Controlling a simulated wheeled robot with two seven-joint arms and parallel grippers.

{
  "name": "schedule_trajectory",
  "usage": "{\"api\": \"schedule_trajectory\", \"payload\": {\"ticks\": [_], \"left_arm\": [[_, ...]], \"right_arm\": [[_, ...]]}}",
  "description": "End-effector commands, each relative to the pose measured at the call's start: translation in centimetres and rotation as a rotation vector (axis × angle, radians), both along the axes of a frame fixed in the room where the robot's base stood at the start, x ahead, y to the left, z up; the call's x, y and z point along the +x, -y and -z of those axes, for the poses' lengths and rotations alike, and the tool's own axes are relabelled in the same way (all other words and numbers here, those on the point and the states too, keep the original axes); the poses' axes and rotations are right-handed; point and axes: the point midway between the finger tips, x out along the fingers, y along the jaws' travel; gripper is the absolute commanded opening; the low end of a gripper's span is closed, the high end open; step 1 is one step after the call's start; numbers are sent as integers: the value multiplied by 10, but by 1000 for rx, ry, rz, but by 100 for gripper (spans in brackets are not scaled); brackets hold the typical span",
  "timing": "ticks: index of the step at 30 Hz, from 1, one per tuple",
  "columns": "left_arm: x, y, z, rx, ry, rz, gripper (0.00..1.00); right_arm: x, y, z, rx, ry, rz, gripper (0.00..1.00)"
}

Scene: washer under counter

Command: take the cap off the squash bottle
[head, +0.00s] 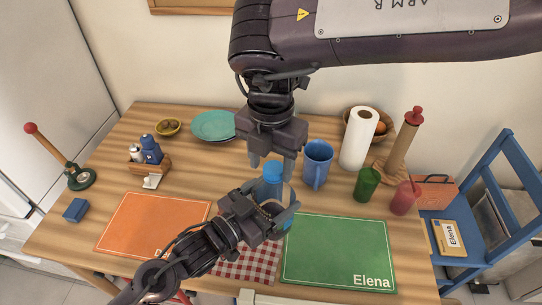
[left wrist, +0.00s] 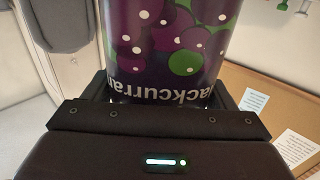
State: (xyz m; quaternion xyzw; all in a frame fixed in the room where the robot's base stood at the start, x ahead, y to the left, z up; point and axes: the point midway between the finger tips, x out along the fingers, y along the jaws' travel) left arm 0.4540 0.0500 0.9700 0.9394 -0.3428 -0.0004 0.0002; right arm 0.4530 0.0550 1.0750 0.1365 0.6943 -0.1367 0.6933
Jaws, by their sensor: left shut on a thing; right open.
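The squash bottle stands upright at the middle of the table, with a blue cap (head: 272,171) on top. In the left wrist view, the bottle's purple label (left wrist: 170,45) shows berries and part of the word "blackcurrant", upside down. My left gripper (head: 275,213) is shut on the bottle's body from the front. My right gripper (head: 272,160) is open and points down over the cap, with its fingertips close to the cap's top on either side. I cannot tell whether they touch it.
A paper roll (head: 358,138), a green cup (head: 366,184) and a red cup (head: 404,198) stand further right. An orange mat (head: 150,222) and a green mat (head: 338,250) lie in front. Teal plates (head: 212,125) are behind left.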

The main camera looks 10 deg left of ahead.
Motion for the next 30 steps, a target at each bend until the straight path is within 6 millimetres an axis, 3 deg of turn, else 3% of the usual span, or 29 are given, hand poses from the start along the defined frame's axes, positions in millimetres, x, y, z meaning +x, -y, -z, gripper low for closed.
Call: {"api": "schedule_trajectory", "payload": {"ticks": [1,12,17,25,30], "left_arm": [[0,0,-2,-2,4,0,14],[-1,1,-2,-2,4,3,14],[-1,2,-2,-2,5,6,14],[-2,3,-2,-1,4,9,14],[-2,3,-2,-1,4,10,14]], "right_arm": [[0,0,0,0,0,0,52],[0,-1,-1,2,1,-2,7],[0,-1,-1,4,2,-105,7],[-1,0,-2,7,3,-519,7],[-1,-1,-2,7,3,-559,7]]}}
